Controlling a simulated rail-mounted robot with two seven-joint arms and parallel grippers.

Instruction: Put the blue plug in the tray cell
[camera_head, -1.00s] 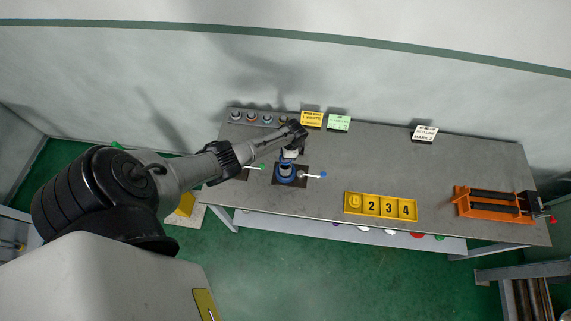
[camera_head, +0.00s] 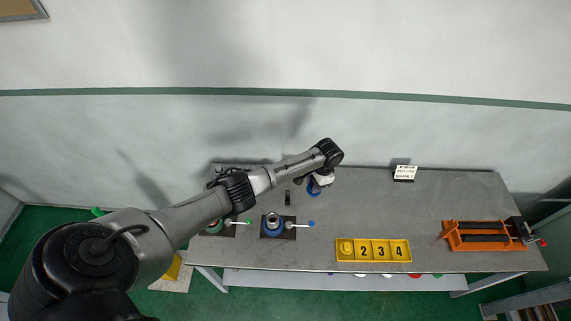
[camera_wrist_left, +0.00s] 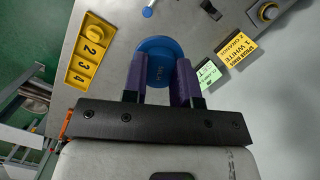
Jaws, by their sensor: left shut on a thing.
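The blue plug (camera_wrist_left: 157,52) is a round blue disc in the left wrist view, between the two purple fingers of my left gripper (camera_wrist_left: 160,75). The gripper is shut on it. In the head view my left gripper (camera_head: 315,186) holds the blue plug (camera_head: 313,190) above the bench, behind and left of the yellow tray (camera_head: 373,261). The tray has a row of cells. A yellow plug (camera_head: 346,247) sits in the leftmost cell, and the others show 2, 3 and 4 and look empty. The tray also shows at the left of the left wrist view (camera_wrist_left: 72,76). My right gripper is out of view.
A blue pipe vise (camera_head: 272,228) stands left of the tray, with a green-based vise (camera_head: 215,227) farther left, partly behind my arm. An orange vise (camera_head: 483,237) is at the right. The bench between is clear.

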